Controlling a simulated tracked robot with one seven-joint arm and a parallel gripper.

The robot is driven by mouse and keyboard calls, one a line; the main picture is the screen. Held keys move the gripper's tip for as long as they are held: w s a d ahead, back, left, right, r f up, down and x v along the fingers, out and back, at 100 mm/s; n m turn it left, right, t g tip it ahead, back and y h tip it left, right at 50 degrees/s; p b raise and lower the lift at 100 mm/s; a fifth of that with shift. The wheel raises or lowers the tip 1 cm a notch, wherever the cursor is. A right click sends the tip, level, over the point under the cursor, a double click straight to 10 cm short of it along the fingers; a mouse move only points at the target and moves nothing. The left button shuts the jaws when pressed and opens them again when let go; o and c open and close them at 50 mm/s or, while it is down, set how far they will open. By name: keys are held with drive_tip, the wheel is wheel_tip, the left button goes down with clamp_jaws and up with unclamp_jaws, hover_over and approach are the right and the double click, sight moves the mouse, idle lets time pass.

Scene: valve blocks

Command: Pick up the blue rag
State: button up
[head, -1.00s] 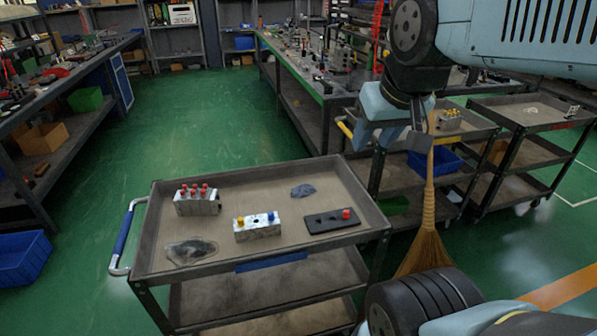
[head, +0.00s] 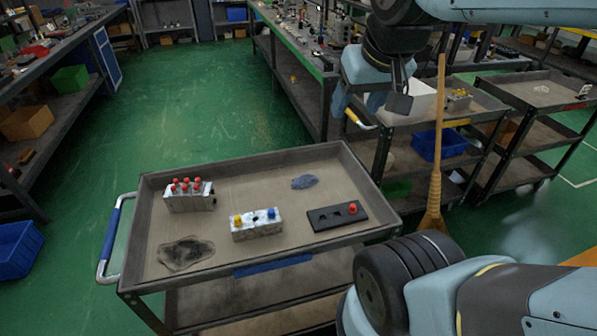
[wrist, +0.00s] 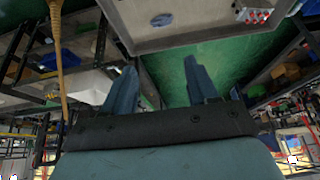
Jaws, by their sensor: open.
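The blue rag (head: 304,182) lies crumpled on the top tray of the cart (head: 240,204), toward its back right. It also shows in the wrist view (wrist: 162,20) as a small bluish patch on the tray, beyond the fingertips. My gripper (head: 385,100) hangs in the air behind and to the right of the cart, apart from the rag. In the wrist view my gripper (wrist: 163,75) has its two blue fingers spread, with nothing between them.
On the cart are a block with red knobs (head: 189,195), a block with yellow and blue knobs (head: 257,225), a black plate (head: 337,216) with a red knob, and a dark stained cloth or puddle (head: 186,254). A broom (head: 436,180) stands right of the cart.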

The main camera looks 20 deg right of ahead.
drive_tip(key=o, duration=0.5)
drive_tip(key=w+f+m, duration=0.1)
drive_tip(key=w, duration=0.1)
drive_tip(key=w+f+m+g, duration=0.1)
drive_tip(key=w, duration=0.1)
drive_tip(key=w+f+m, duration=0.1)
drive_tip(key=w, duration=0.1)
drive_tip(key=shift+w+y, duration=0.15)
drive_tip(key=shift+y, duration=0.15)
drive_tip(key=shift+o, duration=0.2)
drive_tip(key=m+g+h, duration=0.4)
drive_tip(key=m+h, duration=0.1)
drive_tip(key=m, duration=0.8)
hover_over(303, 176)
drive_tip(key=s+a, duration=0.2)
drive_tip(key=a, duration=0.3)
wheel_tip(303, 176, down, 24)
drive_tip(key=x, duration=0.9)
drive_tip(key=shift+w+d, duration=0.1)
drive_tip(key=shift+w, duration=0.25)
drive_tip(key=shift+w+x, duration=0.2)
drive_tip(key=shift+x, duration=1.1)
drive_tip(key=shift+w+x, duration=0.2)
drive_tip(key=shift+x, duration=1.15)
